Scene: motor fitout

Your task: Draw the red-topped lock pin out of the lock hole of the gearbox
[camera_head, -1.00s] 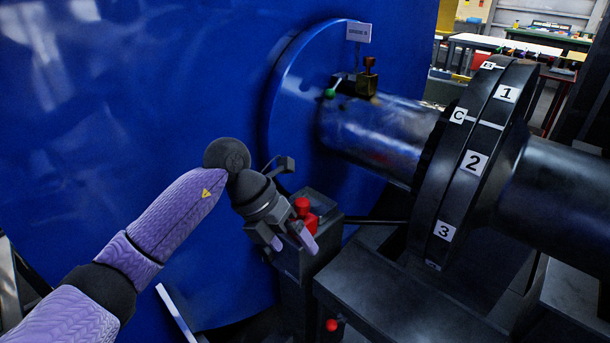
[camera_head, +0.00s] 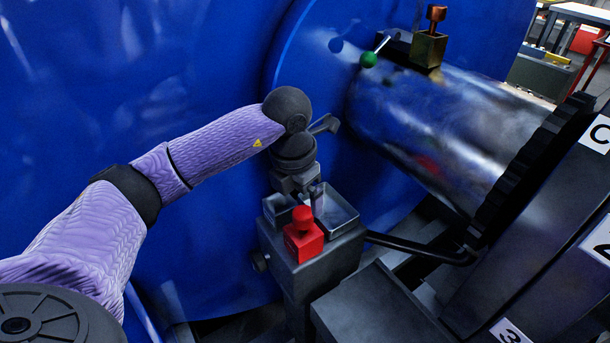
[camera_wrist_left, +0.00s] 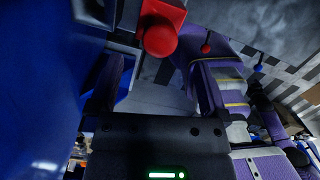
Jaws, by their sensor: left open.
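A red block with a round red knob (camera_head: 303,232) sits on top of a dark grey box (camera_head: 325,262) in the head view. The knob also shows large in the left wrist view (camera_wrist_left: 160,38). My left gripper (camera_head: 297,203) is open, pointing down just behind the red block; contact cannot be told. Its two fingers show apart in the wrist view (camera_wrist_left: 155,70), with nothing clearly held between them. A small red ball on a thin stem (camera_wrist_left: 206,48) shows in the wrist view; I cannot tell whether this or the knob is the lock pin. The right gripper is out of view.
A large blue housing (camera_head: 200,60) stands behind the arm. A shiny shaft (camera_head: 450,120) carries a brass block (camera_head: 428,48) and a green-balled lever (camera_head: 368,60). A dark numbered coupling (camera_head: 555,215) stands right. A dark cable (camera_head: 420,246) runs beside the box.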

